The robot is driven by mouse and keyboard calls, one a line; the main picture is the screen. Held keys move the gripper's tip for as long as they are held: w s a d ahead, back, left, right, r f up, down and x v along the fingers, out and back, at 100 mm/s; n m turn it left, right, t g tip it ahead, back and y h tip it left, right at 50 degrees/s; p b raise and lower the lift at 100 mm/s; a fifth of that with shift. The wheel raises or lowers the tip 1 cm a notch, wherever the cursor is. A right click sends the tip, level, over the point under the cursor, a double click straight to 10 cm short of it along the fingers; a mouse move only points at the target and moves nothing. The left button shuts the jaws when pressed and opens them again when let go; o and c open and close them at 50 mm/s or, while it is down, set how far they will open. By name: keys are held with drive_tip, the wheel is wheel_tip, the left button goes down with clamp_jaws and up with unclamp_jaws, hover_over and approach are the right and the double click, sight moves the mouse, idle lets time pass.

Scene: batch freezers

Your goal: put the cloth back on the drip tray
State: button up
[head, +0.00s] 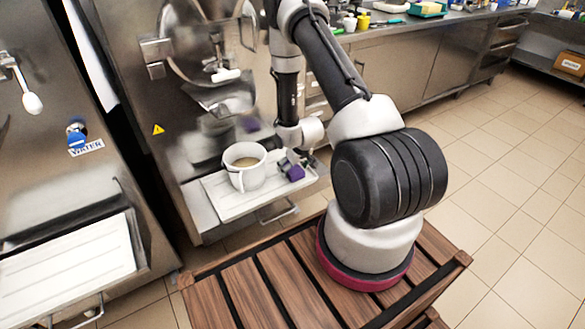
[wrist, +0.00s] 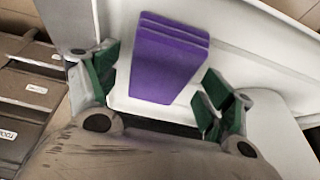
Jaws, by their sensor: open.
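The purple folded cloth (wrist: 168,58) lies on the white drip tray (wrist: 250,42) in the wrist view, between the fingers of my gripper (wrist: 157,92). The fingers are spread on either side of it, with a gap visible to the right finger. In the head view the cloth (head: 295,172) shows on the right part of the drip tray (head: 237,205), just below my gripper (head: 290,160). My arm hides part of the gripper there.
A white jug (head: 246,178) with tan contents stands on the tray, left of the cloth. The batch freezer's spout (head: 225,75) hangs above it. A second white tray (head: 70,268) is at the left machine. A steel counter (head: 420,45) with small items runs along the back.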

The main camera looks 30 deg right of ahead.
drive_tip(key=s+a+r+h, duration=0.1)
drive_tip(key=s+r, duration=0.3)
drive_tip(key=r, duration=1.3)
drive_tip(key=s+r, duration=0.3)
drive_tip(key=r, duration=1.4)
drive_tip(key=s+a+r, duration=0.3)
drive_tip(key=s+r, duration=0.5)
drive_tip(key=s, duration=0.3)
drive_tip(key=s+a+r, duration=0.3)
drive_tip(key=s+r, duration=0.5)
drive_tip(key=s, duration=0.4)
drive_tip(key=shift+r+y, duration=0.3)
drive_tip(key=shift+y, duration=0.1)
